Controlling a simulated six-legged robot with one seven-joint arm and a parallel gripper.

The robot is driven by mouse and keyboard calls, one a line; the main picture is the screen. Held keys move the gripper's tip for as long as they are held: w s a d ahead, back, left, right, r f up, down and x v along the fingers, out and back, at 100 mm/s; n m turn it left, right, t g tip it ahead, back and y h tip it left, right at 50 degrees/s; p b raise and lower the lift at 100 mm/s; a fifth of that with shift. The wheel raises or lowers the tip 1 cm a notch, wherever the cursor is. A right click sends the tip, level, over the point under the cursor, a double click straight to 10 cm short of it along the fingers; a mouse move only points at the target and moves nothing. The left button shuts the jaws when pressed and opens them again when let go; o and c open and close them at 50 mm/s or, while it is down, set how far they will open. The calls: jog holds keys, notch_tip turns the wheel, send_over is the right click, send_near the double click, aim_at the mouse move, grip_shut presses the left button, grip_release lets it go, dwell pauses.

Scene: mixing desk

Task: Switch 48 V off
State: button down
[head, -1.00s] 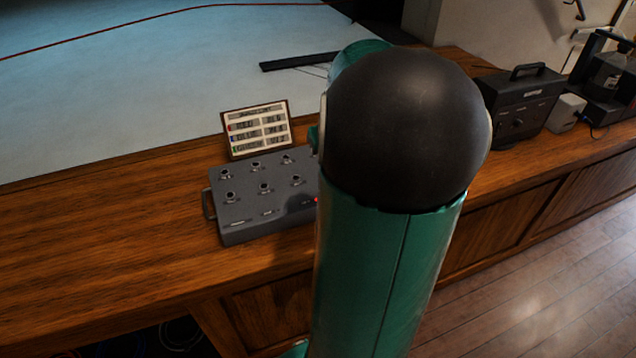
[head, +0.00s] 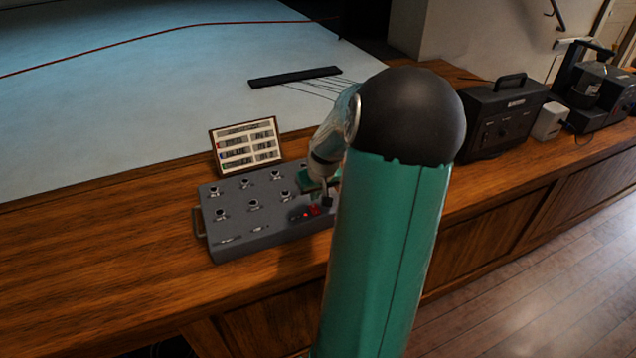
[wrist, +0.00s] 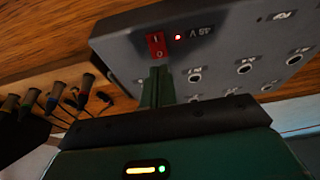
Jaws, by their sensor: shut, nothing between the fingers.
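The grey mixer box (head: 235,241) sits on the wooden desk, its right end hidden behind my arm in the head view. In the wrist view its panel (wrist: 125,38) carries a red rocker switch (wrist: 156,45) marked I and 0. A lit red lamp (wrist: 178,37) and a "48 V" label (wrist: 200,30) are beside the switch. My gripper (wrist: 157,70) is shut and empty, its fingertips just short of the switch's 0 end; I cannot tell whether they touch. In the head view my gripper (head: 326,200) is low over the mixer's right part, near a red glow.
The panel has several round jacks (wrist: 195,77). Several cable plugs (wrist: 52,97) stand in a wooden rack to the left in the wrist view. A label card (head: 246,145) stands behind the mixer. A black amplifier box (head: 500,120) stands to the right. The desk left of the mixer is clear.

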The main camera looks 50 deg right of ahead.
aim_at(313, 206)
jog(key=shift+s+a+x, duration=0.15)
jog(key=shift+x, duration=0.65)
jog(key=shift+s+a+x, duration=0.1)
jog(key=shift+x, duration=0.65)
jog(key=shift+f, duration=0.15)
jog(key=shift+w+f, duration=0.1)
jog(key=shift+d, duration=0.1)
jog(key=shift+f, duration=0.1)
jog(key=shift+s+a, duration=0.45)
jog(key=shift+s, duration=0.35)
jog(key=shift+w, duration=0.15)
